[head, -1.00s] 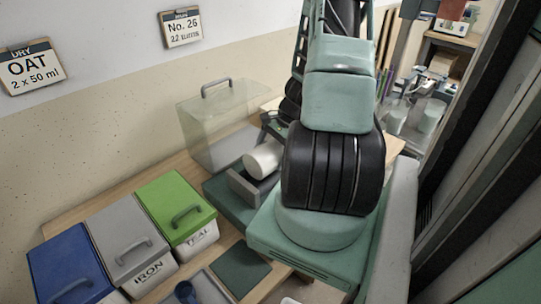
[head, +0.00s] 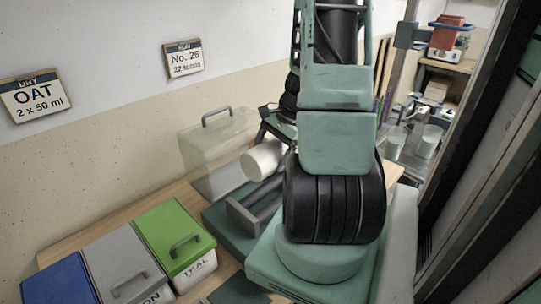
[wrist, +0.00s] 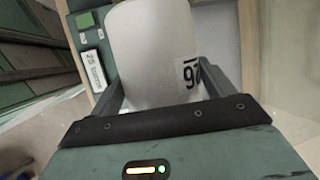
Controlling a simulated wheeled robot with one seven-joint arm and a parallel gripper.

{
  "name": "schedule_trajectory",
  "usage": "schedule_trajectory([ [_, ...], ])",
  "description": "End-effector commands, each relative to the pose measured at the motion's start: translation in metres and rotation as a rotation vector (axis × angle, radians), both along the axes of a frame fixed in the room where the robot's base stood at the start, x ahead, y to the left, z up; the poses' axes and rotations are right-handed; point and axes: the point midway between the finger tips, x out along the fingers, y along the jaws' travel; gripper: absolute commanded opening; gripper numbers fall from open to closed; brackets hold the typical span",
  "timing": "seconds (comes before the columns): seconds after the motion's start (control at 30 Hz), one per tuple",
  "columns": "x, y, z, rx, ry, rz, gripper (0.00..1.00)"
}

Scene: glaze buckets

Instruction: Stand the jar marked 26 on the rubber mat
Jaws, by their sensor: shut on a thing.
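A white cylindrical jar (head: 262,160) is held on its side above a dark green roller stand (head: 222,215). In the wrist view the jar (wrist: 150,50) fills the space between my fingers, and its partly covered label (wrist: 190,72) reads like an upside-down 26. My gripper (wrist: 165,90) is shut on this jar; in the head view the gripper is mostly hidden behind my arm. A flat dark green square (head: 238,291), apparently the rubber mat, lies on the bench at the bottom edge, cut off by the frame, with nothing seen on it.
Lidded bins in green (head: 174,238), grey (head: 118,268) and blue (head: 55,283) stand left of the mat. A clear cover with a handle (head: 215,150) stands behind the roller stand. Wall cards read OAT (head: 38,97) and No. 26 (head: 184,58).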

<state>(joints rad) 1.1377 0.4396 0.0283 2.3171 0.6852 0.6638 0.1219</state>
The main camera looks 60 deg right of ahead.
Motion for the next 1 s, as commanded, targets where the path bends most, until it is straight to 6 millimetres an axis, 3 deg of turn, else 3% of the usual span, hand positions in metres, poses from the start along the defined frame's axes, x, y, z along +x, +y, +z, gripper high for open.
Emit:
schedule_trajectory([
  [1.0, 0.001, -0.001, 0.052, -0.003, -0.002, 0.0, 0.45],
])
